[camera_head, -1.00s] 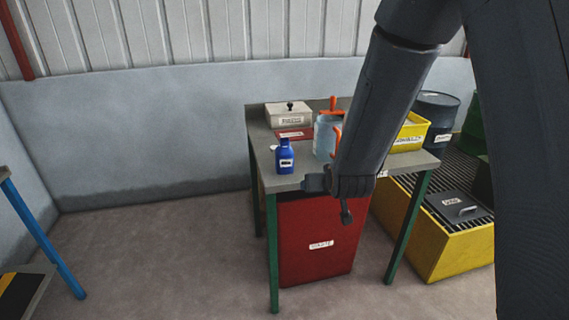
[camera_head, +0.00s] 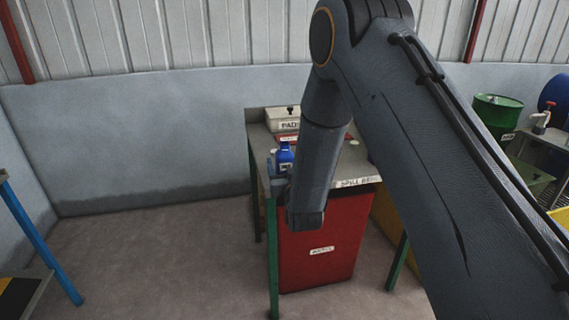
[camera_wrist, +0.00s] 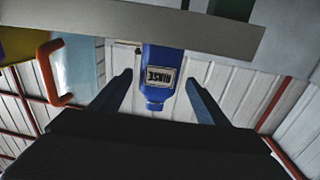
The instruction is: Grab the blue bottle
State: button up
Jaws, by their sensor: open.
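The blue bottle (camera_head: 285,156) stands upright on the grey bench top (camera_head: 352,160) near its left front corner. My gripper (camera_head: 277,174) is at that corner, close to the bottle, partly hidden behind my arm. There my gripper (camera_wrist: 160,98) is open, with one finger on each side of the bottle. I cannot tell how deep the bottle sits between the fingers; they do not appear to touch it.
A white box labelled PADS (camera_head: 284,122) stands behind the bottle. A clear container (camera_wrist: 84,66) with an orange handle (camera_wrist: 47,72) is beside it in the wrist view. A red cabinet (camera_head: 322,245) is under the bench. Open floor lies to the left.

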aim_at(284, 158)
jog(key=x, duration=0.3)
jog(key=shift+w, duration=0.25)
jog(key=c, duration=1.4)
jog(key=shift+o, duration=0.2)
jog(key=shift+r, duration=0.1)
